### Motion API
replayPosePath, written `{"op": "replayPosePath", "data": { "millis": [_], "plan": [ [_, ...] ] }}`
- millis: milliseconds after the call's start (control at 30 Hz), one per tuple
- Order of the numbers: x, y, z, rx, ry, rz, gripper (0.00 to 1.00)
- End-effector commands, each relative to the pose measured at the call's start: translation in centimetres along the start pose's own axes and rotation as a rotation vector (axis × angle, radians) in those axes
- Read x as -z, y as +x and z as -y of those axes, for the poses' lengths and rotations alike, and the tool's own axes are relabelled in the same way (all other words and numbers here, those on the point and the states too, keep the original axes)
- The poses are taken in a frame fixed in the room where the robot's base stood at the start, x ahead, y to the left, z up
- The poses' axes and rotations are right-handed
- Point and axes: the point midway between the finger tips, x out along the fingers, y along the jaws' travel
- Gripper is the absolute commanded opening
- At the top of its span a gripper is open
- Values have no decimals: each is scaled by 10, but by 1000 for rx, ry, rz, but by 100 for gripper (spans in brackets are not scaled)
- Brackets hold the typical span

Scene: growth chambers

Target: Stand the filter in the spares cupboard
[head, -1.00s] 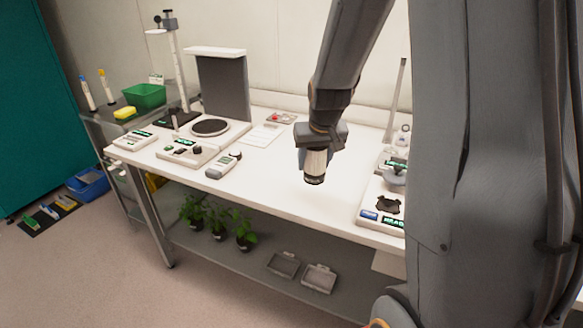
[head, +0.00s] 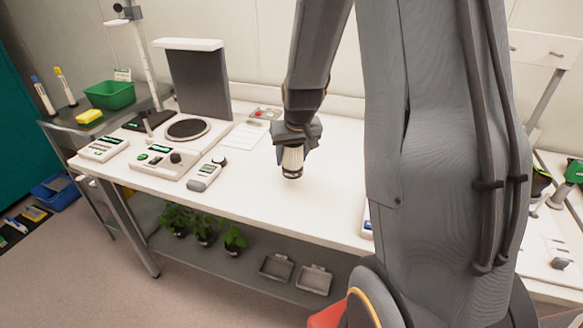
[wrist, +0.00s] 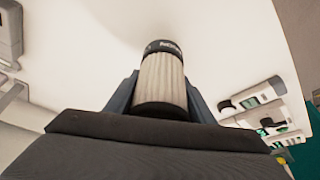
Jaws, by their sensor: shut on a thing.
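The filter (head: 292,160) is a short pale ribbed cylinder with a dark end cap. My gripper (head: 296,147) is shut on it and holds it above the white bench, with the dark cap pointing down. In the wrist view the filter (wrist: 160,82) sits between the two blue-grey fingers, and its dark cap with small lettering faces away from the palm. I cannot identify a spares cupboard in these views.
The white bench (head: 270,208) carries a handheld meter (head: 206,175), a control box (head: 163,163) and a balance-like device (head: 103,148). Potted plants (head: 203,228) and grey trays (head: 314,278) sit on the shelf below. A green bin (head: 110,95) stands on a side cart. Bare bench surrounds the filter.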

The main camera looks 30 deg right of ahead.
Motion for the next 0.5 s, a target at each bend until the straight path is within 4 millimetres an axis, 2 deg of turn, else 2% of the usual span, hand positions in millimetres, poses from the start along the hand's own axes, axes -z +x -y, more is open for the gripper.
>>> {"op": "replayPosePath", "data": {
  "millis": [167, 300, 500],
  "plan": [
    [-7, 15, 0, 0, 0, 3, 23],
    [-14, 35, 0, 0, 1, 1, 23],
    [-16, 41, 0, -1, 0, -2, 23]
  ]
}}
